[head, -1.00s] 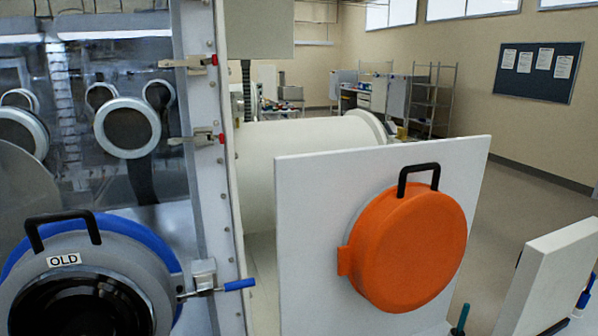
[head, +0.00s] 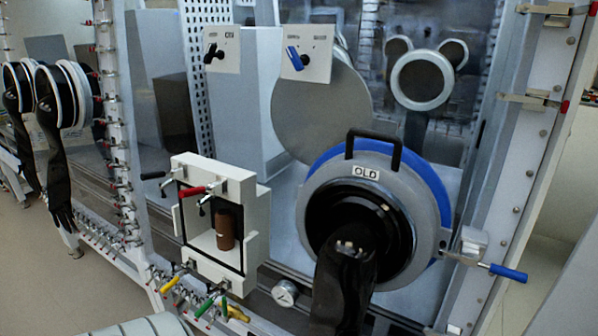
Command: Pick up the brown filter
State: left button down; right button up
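The brown filter (head: 225,229) is a small upright brown cylinder. It stands inside a white open-fronted housing (head: 188,246) at the lower left middle of the head view. Part of its top is close behind the housing's clamp handles. Neither of my grippers shows in the head view.
A blue-handled latch (head: 508,273) juts out right.

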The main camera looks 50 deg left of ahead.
aim_at(225, 223)
jog(key=u, duration=2.1)
